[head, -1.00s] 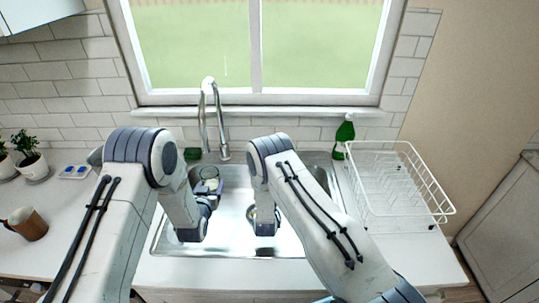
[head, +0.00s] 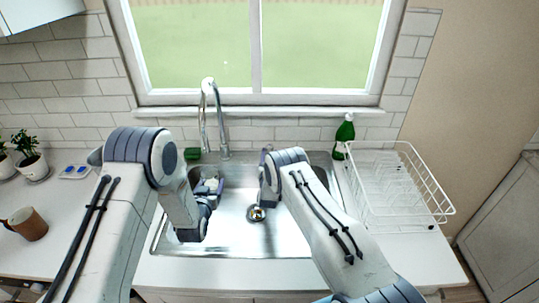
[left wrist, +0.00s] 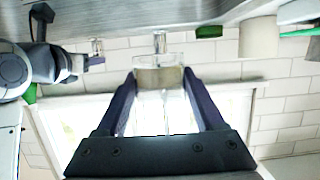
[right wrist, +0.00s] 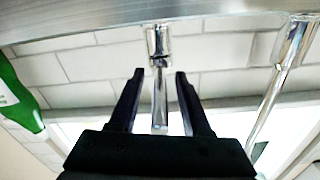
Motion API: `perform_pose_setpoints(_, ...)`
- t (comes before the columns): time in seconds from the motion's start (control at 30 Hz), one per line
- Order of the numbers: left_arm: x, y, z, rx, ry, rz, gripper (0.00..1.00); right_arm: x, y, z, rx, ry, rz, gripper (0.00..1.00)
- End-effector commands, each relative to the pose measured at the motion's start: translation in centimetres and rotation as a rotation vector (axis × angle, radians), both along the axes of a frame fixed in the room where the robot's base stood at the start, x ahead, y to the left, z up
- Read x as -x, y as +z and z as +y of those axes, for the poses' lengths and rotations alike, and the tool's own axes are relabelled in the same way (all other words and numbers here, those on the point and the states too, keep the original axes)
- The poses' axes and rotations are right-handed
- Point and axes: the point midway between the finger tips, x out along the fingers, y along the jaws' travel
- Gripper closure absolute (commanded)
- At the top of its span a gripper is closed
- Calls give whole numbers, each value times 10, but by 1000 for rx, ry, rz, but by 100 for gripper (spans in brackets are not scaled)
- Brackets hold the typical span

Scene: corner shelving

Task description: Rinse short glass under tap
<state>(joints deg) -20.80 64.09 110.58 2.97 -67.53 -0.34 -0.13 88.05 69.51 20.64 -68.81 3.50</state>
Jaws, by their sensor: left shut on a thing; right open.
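The short glass (left wrist: 163,98) is clear and sits between the fingers of my left gripper (left wrist: 160,78), which is shut on it. In the head view my left gripper (head: 210,188) is over the left of the sink, just in front of the tap (head: 205,132); the glass is hard to make out there.
The sink (head: 240,235) is empty around its drain (head: 256,214). A green sponge (head: 192,154) lies behind it. A green bottle (head: 344,134) and a white dish rack (head: 390,190) stand to the right. A brown mug (head: 28,223) and potted plants (head: 30,160) are at the left.

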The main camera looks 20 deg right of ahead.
Motion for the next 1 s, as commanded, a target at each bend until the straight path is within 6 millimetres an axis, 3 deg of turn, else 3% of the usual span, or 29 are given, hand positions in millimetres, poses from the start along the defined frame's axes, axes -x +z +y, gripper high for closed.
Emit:
perform_pose_setpoints(0.33,-1,1,0,1,0,-3,100,-3,0,-1,1,0,0,52)
perform_pose_setpoints(0.37,-1,1,0,1,0,-3,100,-3,0,-1,0,0,0,59)
perform_pose_setpoints(0.47,-1,1,0,1,0,-3,100,-3,0,-1,0,1,0,98)
perform_pose_setpoints(0.5,-1,1,0,1,0,-3,100,-3,0,-1,0,1,0,100)
perform_pose_setpoints(1.0,-1,1,0,1,0,-3,100,-3,0,-1,0,1,0,100)
